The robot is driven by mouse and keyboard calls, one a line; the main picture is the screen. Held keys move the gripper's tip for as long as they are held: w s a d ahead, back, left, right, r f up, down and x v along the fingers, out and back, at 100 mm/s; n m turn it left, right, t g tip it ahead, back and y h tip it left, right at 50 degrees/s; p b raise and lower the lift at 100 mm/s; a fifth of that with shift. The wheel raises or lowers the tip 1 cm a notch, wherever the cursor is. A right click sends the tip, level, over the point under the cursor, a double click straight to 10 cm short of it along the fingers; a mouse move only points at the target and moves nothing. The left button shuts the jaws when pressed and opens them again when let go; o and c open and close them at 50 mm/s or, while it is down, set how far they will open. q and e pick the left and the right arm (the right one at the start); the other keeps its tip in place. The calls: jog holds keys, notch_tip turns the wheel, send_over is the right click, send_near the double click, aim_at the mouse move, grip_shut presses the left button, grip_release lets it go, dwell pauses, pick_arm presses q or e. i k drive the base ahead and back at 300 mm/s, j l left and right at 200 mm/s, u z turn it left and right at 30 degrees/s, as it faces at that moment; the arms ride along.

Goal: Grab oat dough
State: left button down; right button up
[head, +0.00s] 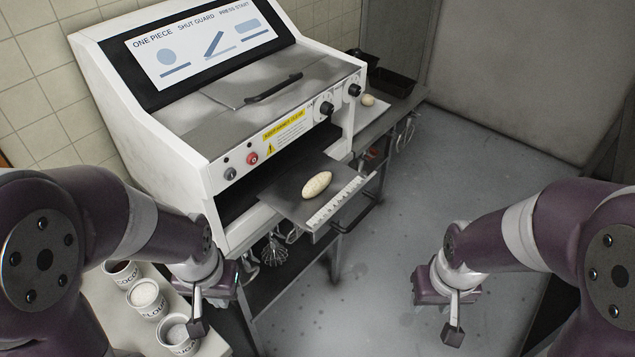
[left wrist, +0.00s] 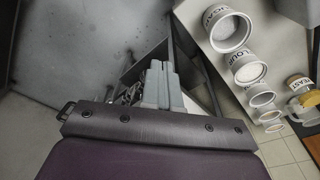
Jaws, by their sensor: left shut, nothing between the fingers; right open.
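An oval, pale dough piece (head: 317,185) lies on the dark pull-out tray (head: 290,203) at the front of the white dough machine (head: 185,145). A smaller round dough piece (head: 368,100) sits on the side table right of the machine. No label shows which one is oat. My left gripper (head: 197,328) is shut and empty, low at the left beside the tubs, apart from both pieces. Its closed fingers also show in the left wrist view (left wrist: 160,88). My right gripper (head: 453,333) is open and empty above the floor, right of the tray.
White labelled tubs (head: 146,297) stand on the counter (head: 98,318) at lower left, close to my left gripper. Whisks (head: 273,251) hang under the machine. Dark tins (head: 391,80) stand on the side table. The floor at right is clear.

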aim_at(316, 185)
jog(key=u, duration=0.65)
jog(key=i+l+u, duration=0.15)
jog(key=l+u, duration=0.35)
jog(key=i+l+u, duration=0.15)
jog(key=l+u, duration=0.8)
jog(key=l, duration=0.6)
jog(key=k+l+u, duration=0.15)
jog(key=l, duration=1)
jog(key=k+l+u, duration=0.15)
jog(key=l, duration=0.45)
